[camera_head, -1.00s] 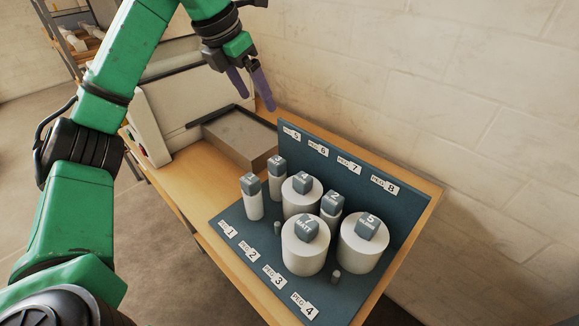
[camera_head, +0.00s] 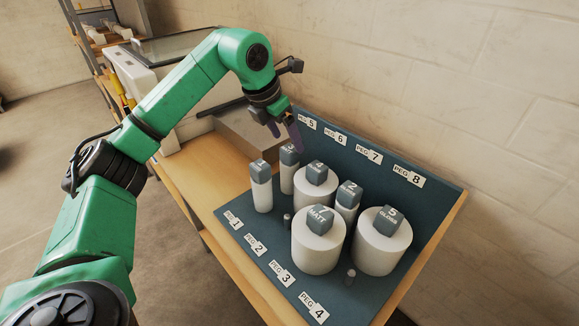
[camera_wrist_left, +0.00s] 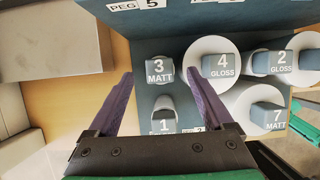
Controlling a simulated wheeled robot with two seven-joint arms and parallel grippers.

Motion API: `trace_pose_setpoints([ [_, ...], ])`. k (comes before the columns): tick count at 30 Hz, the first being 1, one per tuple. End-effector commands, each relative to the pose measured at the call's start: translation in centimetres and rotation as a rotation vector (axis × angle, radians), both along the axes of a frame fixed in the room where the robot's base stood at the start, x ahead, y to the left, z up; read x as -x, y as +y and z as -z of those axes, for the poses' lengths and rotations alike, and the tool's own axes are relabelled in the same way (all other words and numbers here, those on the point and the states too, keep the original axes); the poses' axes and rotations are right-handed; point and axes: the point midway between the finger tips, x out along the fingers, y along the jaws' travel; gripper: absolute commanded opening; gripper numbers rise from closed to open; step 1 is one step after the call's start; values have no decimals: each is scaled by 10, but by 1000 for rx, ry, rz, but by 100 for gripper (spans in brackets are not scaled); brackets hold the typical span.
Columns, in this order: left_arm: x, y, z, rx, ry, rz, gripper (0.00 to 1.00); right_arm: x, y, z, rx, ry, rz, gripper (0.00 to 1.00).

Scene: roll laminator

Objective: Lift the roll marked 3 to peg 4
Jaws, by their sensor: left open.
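The roll marked 3 (camera_head: 289,155), a slim white roll with a grey cap, stands upright by the peg 5 label. In the left wrist view its cap (camera_wrist_left: 160,72) reads "3 MATT". My left gripper (camera_head: 286,136) is open and empty, with purple fingers close above and behind this roll. In the left wrist view the fingertips (camera_wrist_left: 158,76) appear on either side of the cap; contact is not visible. Peg 4 (camera_head: 350,277) is a bare short grey peg at the front right, near its label (camera_head: 313,306).
Roll 1 (camera_head: 262,190) stands in front of roll 3. Wide rolls 4 (camera_head: 315,190), 7 (camera_head: 318,247) and 5 (camera_head: 382,245), plus slim roll 2 (camera_head: 347,200), crowd the board. Another bare peg (camera_head: 287,221) is by peg 2. A grey-topped box (camera_head: 235,130) sits behind.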

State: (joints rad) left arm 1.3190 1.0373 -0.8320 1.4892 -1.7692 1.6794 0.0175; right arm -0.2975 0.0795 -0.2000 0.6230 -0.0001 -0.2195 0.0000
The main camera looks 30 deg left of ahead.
Motion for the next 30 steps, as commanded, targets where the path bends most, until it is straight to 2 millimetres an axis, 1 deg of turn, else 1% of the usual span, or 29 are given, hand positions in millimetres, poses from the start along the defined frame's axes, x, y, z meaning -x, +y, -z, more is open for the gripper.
trace_pose_setpoints([
  [4, -5, -1, 25, -1, 7, 0, 85, 1, 0, -14, 0, 2, 0, 50],
  [7, -12, -3, 40, 0, 3, 0, 85, 2, 0, -16, 1, 3, 0, 50],
  [10, -14, -4, 46, 0, 1, 0, 85, 3, 0, -16, 1, 5, 0, 50],
  [14, -14, -4, 46, 0, 0, 0, 85, 3, 0, -15, 0, 5, 0, 50],
  [17, -14, -3, 46, 0, 1, 0, 51, 3, 0, -15, 0, 6, 0, 50],
  [18, -14, -3, 46, 0, 1, 0, 35, 4, 0, -15, 0, 6, 0, 50],
  [21, -14, -4, 46, 0, 1, 0, 0, 4, 0, -15, 1, 7, 0, 50],
  [30, -14, -4, 45, 0, 0, 1, 0, 4, 0, -15, 1, 7, 0, 50],
])
